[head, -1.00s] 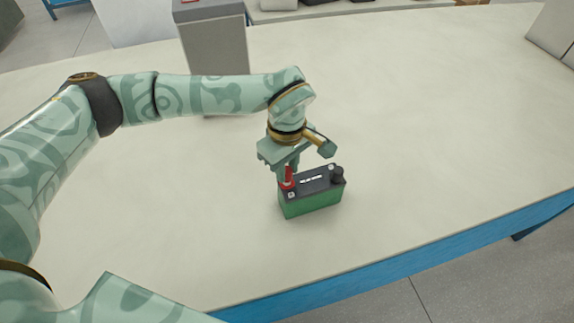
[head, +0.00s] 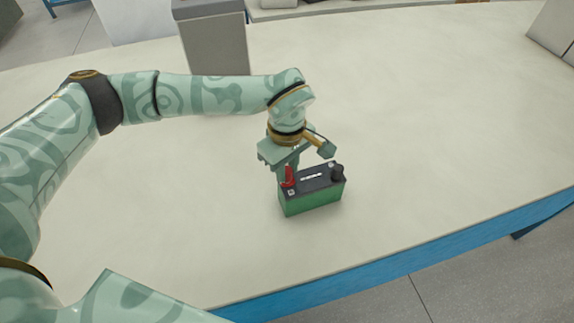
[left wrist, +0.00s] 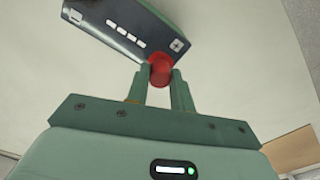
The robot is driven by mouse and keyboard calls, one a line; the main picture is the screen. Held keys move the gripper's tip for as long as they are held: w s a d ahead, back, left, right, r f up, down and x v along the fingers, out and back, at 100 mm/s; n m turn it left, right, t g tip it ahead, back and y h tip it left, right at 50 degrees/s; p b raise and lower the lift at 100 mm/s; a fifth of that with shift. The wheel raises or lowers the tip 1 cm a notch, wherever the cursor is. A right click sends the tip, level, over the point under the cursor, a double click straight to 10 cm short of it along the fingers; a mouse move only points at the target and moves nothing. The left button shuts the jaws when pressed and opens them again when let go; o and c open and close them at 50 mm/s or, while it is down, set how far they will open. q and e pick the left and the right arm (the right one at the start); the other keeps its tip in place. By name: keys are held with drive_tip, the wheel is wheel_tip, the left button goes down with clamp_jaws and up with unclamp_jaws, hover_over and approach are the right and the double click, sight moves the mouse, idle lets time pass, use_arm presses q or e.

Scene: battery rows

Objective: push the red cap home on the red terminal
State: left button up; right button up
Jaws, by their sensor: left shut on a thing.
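The green battery (head: 312,200) with a dark top stands on the pale table. The red cap (head: 288,177) is upright at the top left end of the battery, where the red terminal is hidden. My left gripper (head: 286,170) reaches down from above and behind with its fingers on the cap. In the left wrist view, the red cap (left wrist: 160,70) sits between the two fingertips, beside the plus mark on the battery (left wrist: 125,35). I cannot tell how far down the cap sits. A black cap (head: 338,172) is at the battery's other end. My right gripper is not in view.
The table (head: 430,130) is clear around the battery. A grey box-like stand (head: 218,50) is at the back, behind my left arm. The table's blue front edge (head: 400,255) runs across the lower right.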

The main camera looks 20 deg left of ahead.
use_arm(q)
drive_tip(key=shift+f, duration=0.4)
idle(0.4)
drive_tip(key=o, duration=1.5)
drive_tip(key=shift+r, duration=0.1)
drive_tip(key=shift+r+p, duration=2.5)
drive_tip(key=shift+r, duration=0.95)
